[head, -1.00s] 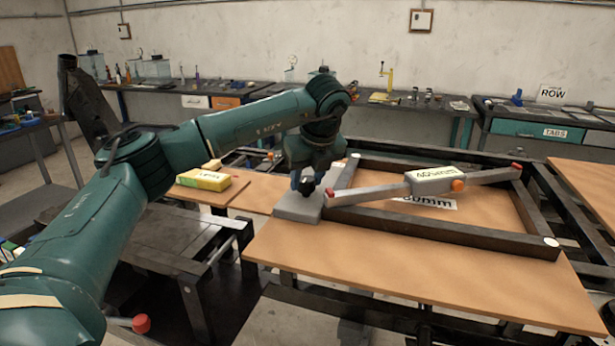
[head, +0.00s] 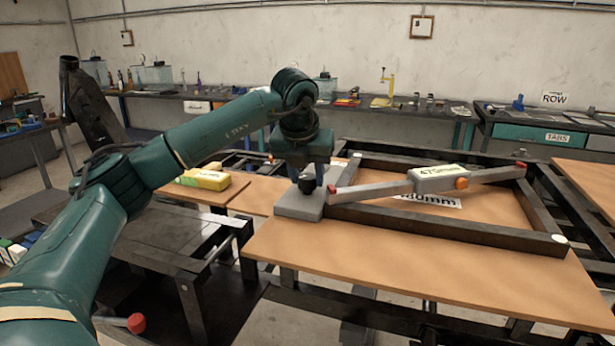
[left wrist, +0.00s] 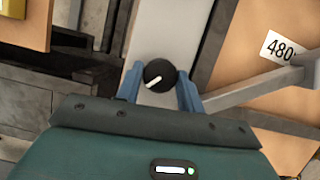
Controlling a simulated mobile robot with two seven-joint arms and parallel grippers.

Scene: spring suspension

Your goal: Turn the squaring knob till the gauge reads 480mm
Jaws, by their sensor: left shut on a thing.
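The black squaring knob (head: 307,184) sits on a grey block (head: 300,206) at the left corner of a dark rectangular frame (head: 440,231). My left gripper (head: 308,183) points down over it, its blue fingers on either side. In the left wrist view the knob (left wrist: 159,75) shows a white pointer line between the fingertips (left wrist: 160,85). The gauge (head: 438,178) is a grey box on a diagonal bar across the frame; its label appears to read 475mm. A 480mm card (left wrist: 281,47) lies on the board inside the frame, partly covered in the head view. My right gripper is not in view.
A yellow box (head: 204,179) lies on the board left of the block. Benches with tools (head: 380,105) line the back wall. The front of the wooden board (head: 400,270) is clear.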

